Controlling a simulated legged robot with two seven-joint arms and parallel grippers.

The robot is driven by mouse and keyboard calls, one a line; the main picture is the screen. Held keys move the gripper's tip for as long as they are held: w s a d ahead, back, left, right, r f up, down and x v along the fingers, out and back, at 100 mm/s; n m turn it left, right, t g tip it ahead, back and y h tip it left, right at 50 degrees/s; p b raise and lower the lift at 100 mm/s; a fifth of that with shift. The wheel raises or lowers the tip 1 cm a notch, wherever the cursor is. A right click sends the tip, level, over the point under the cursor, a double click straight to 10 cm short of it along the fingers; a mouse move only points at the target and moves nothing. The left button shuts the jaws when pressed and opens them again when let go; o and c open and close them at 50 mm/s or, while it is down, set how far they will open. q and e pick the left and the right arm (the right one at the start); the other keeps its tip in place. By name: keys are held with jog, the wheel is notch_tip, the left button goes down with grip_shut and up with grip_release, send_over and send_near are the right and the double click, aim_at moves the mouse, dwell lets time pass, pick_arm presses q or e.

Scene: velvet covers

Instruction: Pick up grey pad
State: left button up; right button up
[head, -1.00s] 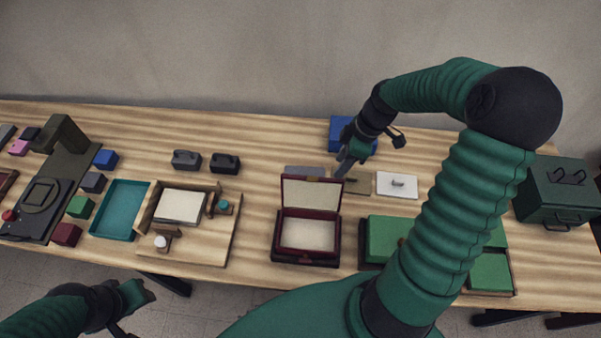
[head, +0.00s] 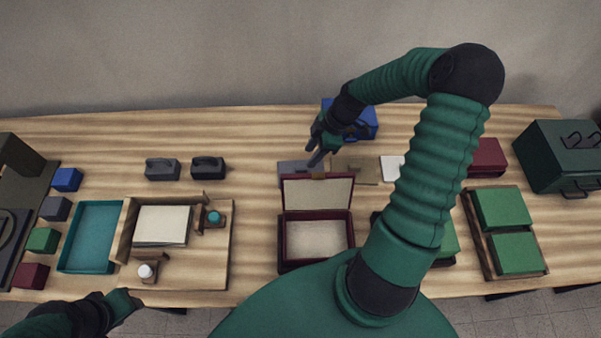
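The grey pad (head: 290,168) lies flat on the table behind the raised lid of a dark red box. The lid hides part of its front edge. My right gripper (head: 316,154) is just above the pad's right side, pointing down, with its fingers seemingly apart and nothing seen between them. Whether it touches the pad cannot be told. My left gripper (head: 124,304) is at the table's front edge at lower left, far from the pad. Its finger opening is not clear.
The open red box (head: 317,262) stands in front of the pad. An olive pad (head: 362,170) and a white pad (head: 390,168) lie to the right, a blue box (head: 362,118) behind. Two dark handled blocks (head: 208,168) stand left. Table between them and the pad is clear.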

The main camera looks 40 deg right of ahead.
aim_at(302, 168)
jog(key=x, duration=0.2)
jog(key=shift+w+f, duration=0.25)
jog(key=shift+f, duration=0.1)
jog(key=x, duration=0.4)
jog(key=shift+s+a+f, duration=0.1)
jog(key=shift+a+f, duration=0.1)
jog(key=shift+f, duration=0.35)
jog(key=shift+d, duration=0.1)
grip_shut()
